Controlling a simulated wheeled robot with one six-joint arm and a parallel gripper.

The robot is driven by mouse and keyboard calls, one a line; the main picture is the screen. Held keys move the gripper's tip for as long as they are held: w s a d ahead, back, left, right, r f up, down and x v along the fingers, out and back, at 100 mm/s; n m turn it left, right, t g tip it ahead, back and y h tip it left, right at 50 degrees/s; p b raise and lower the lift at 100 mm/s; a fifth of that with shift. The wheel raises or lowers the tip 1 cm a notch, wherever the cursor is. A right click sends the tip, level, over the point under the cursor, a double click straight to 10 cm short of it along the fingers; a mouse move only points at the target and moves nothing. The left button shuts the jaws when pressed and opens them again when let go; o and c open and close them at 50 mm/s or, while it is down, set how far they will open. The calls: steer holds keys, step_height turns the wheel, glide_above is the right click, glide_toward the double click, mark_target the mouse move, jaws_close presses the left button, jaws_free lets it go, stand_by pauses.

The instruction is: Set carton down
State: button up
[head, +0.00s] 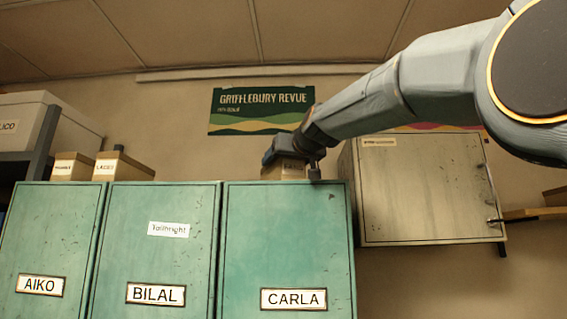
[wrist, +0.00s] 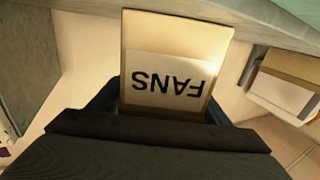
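A tan carton (head: 284,170) shows at the top edge of the CARLA locker (head: 290,240) in the head view. I cannot tell whether its base touches the locker top. In the wrist view the carton (wrist: 178,45) has a pale label reading FANS, upside down. My gripper (head: 291,164) is around the carton. Its dark blue fingers (wrist: 165,108) lie along both sides with no clear gap, so it looks shut on the carton. The carton's underside is hidden.
The BILAL locker (head: 155,250) and AIKO locker (head: 45,250) stand to the left. Two small cartons, one (head: 73,166) beside another (head: 122,166), sit on top there. A grey wall cabinet (head: 425,190) is close on the right. A poster (head: 258,110) hangs behind.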

steer(key=shift+r, duration=0.1)
steer(key=shift+r, duration=0.15)
steer(key=b+v, duration=0.4)
steer(key=v, duration=0.8)
steer(key=shift+b, duration=0.3)
steer(key=shift+s, duration=0.1)
